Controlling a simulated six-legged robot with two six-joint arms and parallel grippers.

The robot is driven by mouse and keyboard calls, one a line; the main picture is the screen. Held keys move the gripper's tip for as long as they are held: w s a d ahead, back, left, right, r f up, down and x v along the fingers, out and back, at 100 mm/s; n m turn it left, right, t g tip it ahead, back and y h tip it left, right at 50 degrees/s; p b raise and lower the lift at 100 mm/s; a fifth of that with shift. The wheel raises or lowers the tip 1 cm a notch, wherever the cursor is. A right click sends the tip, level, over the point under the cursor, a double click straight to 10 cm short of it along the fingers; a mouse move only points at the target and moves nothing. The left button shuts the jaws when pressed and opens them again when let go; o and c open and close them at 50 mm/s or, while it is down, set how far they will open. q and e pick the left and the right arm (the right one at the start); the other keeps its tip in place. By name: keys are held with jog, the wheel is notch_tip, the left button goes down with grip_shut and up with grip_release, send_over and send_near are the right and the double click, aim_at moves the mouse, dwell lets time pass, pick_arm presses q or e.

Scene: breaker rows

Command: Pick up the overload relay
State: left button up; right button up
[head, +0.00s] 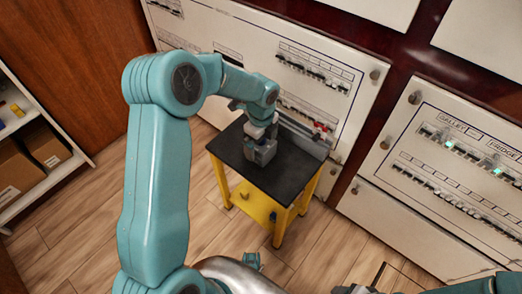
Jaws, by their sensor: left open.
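A small dark grey block (262,152), which looks like the overload relay, is on the black top of a small yellow-legged stand (290,178). My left arm reaches in from the left, and my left gripper (258,133) is open, pointing down right at the block. The gripper and wrist cover the block's upper part. I cannot tell whether the fingers touch it or sit around it. My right arm shows only at the bottom right edge, and a dark part there may be my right gripper (368,287); its jaws cannot be made out.
A grey rail-like piece (303,136) runs along the stand's back edge. Behind stands a white breaker panel (225,30) with rows of switches; another panel (440,170) at the right has green lights. A shelf (40,165) with boxes is at the left. Wooden floor around the stand is clear.

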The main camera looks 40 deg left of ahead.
pick_arm(q)
notch_tip(320, 180, down, 2)
jog(key=shift+f, duration=0.1)
jog(key=c, duration=1.3)
